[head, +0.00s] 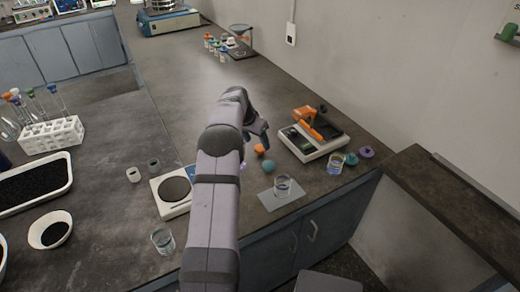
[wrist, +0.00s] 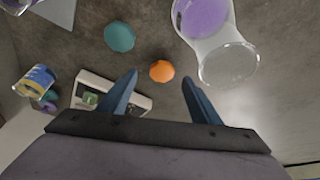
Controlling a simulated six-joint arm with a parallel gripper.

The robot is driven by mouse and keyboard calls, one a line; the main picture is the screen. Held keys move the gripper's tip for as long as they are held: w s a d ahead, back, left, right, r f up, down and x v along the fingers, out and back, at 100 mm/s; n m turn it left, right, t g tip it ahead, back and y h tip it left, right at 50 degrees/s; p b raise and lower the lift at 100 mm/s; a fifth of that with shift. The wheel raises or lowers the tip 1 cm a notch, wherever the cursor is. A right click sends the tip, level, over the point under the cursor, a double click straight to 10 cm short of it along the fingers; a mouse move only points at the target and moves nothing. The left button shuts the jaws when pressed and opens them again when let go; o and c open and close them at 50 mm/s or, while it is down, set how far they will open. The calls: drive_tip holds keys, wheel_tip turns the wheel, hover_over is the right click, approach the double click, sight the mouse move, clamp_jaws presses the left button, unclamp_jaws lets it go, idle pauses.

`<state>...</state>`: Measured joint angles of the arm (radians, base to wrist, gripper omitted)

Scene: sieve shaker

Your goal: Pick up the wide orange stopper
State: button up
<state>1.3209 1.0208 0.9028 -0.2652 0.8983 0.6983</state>
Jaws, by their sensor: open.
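The orange stopper (head: 260,149) lies on the dark bench beside my arm, just below my gripper (head: 262,136) in the head view. In the wrist view the orange stopper (wrist: 162,71) shows near the centre, in the gap between the two blue fingertips (wrist: 160,79). My gripper is open and empty. The fingers point down toward the bench, and no contact with the stopper shows. A teal stopper (head: 269,165) lies close by; it also shows in the wrist view (wrist: 119,36), up and left of the orange one.
A glass vessel with purple liquid (wrist: 203,18) stands close to the right finger side. A white-based device with an orange arm (head: 318,135) stands right of my gripper.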

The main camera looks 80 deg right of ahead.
sight(259, 148)
drive_tip(key=shift+p+x, duration=0.85)
drive_tip(key=shift+x, duration=0.45)
drive_tip(key=shift+p+x, duration=0.3)
drive_tip(key=shift+x, duration=1)
drive_tip(key=shift+w+d, duration=0.15)
drive_tip(key=shift+r, duration=0.1)
drive_tip(key=c, duration=1.1)
